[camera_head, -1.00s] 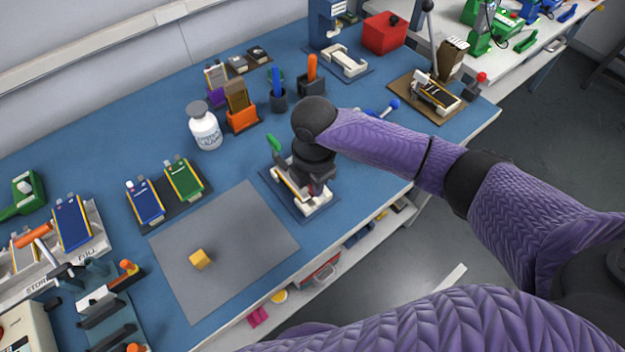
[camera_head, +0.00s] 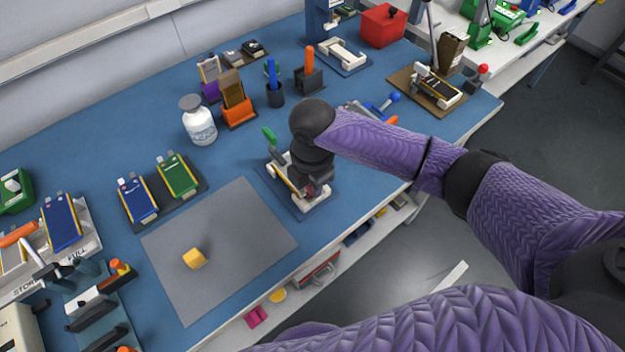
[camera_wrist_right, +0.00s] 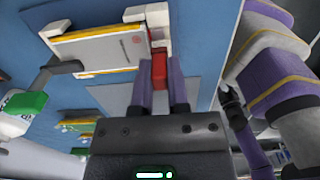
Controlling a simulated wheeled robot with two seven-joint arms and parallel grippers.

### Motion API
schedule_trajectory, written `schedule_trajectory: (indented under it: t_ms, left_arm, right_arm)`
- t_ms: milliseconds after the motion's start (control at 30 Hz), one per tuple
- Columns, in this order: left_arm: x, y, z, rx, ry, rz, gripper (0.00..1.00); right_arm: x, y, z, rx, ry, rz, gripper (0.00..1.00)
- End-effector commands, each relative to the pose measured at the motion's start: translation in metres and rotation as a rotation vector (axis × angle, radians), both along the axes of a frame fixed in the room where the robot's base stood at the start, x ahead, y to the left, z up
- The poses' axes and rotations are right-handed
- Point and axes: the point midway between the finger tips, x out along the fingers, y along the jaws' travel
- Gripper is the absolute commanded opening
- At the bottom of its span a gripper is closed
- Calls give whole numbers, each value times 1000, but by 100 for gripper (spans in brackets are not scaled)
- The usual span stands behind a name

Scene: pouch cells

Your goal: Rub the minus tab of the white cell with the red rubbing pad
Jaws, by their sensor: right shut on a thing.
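My right gripper (camera_wrist_right: 163,100) is shut on the red rubbing pad (camera_wrist_right: 159,72), which sticks out between its fingertips. The white cell (camera_wrist_right: 100,50) lies in a pale holder (camera_wrist_right: 55,28) in the right wrist view. The pad is at the cell's right end, close to the holder's white block there. I cannot tell whether it touches a tab, and the minus mark is not readable. In the head view the gripper (camera_head: 318,188) is over the holder (camera_head: 302,203), and my wrist hides much of the cell. My left gripper is not in view.
A green-handled lever (camera_head: 269,134) stands at the holder's far side. A grey mat (camera_head: 225,225) with a yellow block (camera_head: 194,258) lies to the left. Blue and green cells (camera_head: 178,175) sit on a dark tray beyond it. A white bottle (camera_head: 199,122) stands farther back.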

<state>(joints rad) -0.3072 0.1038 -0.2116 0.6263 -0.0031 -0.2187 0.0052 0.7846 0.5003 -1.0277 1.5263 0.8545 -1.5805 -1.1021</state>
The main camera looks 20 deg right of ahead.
Motion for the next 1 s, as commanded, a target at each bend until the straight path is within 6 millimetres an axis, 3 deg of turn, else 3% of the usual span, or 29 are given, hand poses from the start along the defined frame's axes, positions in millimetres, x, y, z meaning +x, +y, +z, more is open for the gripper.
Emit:
schedule_trajectory:
  t_ms: [600, 1000]
  left_arm:
    - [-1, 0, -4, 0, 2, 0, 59]
    - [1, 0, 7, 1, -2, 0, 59]
  right_arm:
    - [0, 0, -8, 0, 0, 0, 0]
    - [-5, 14, -7, 0, 0, 0, 0]
